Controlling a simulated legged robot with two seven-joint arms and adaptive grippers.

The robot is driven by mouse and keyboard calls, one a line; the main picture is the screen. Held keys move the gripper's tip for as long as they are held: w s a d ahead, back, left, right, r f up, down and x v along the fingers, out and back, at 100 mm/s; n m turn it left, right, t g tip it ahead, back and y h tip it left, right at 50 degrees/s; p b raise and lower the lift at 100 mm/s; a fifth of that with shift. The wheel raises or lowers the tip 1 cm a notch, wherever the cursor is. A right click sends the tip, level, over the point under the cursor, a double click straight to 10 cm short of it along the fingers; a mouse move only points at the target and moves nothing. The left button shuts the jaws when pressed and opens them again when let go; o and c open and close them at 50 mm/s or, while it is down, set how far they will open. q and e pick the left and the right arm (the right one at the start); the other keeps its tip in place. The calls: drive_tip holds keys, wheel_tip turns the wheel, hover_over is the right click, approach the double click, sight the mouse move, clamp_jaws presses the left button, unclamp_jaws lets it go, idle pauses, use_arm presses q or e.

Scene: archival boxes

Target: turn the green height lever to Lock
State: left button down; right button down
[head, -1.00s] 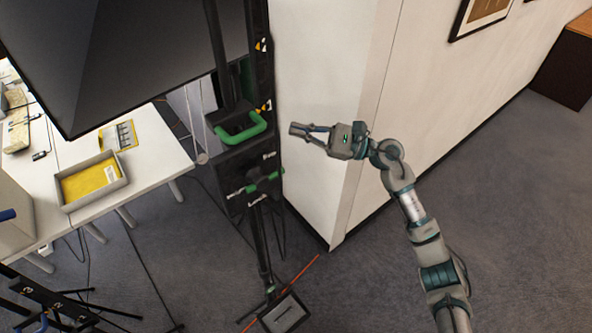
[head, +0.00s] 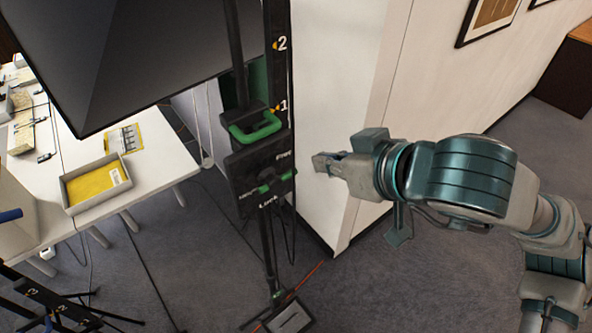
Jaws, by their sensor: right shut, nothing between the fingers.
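The green height lever (head: 265,189) sits on a dark plate (head: 245,168) on the black upright stand. It lies roughly across the plate, its right end slightly higher. White lettering reading "Lock" shows below it, and another partly legible word shows above right. A green U-shaped handle (head: 256,131) is above the plate. My right gripper (head: 318,161) is to the right of the plate, in front of the white wall, shut and empty, its fingertips pointing left and apart from the lever. My left gripper is not in view.
A large dark panel (head: 140,50) hangs at upper left of the stand. A white table (head: 150,165) with a grey tray (head: 70,204) stands at left. The white wall (head: 345,90) is right behind the stand. The stand's foot (head: 290,318) is on the carpet.

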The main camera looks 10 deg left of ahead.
drive_tip(key=p, duration=0.2)
hover_over(296, 171)
drive_tip(key=s+d, duration=0.1)
drive_tip(key=s, duration=0.2)
wheel_tip(296, 171, down, 5)
drive_tip(key=f, duration=0.2)
drive_tip(key=a+f, duration=0.1)
drive_tip(key=shift+w+f, duration=0.2)
drive_tip(key=shift+w, duration=0.2)
drive_tip(key=shift+d+f, duration=0.2)
drive_tip(key=shift+f, duration=0.15)
drive_tip(key=shift+d+f, duration=0.2)
drive_tip(key=shift+d, duration=0.05)
drive_tip(key=shift+a, duration=0.2)
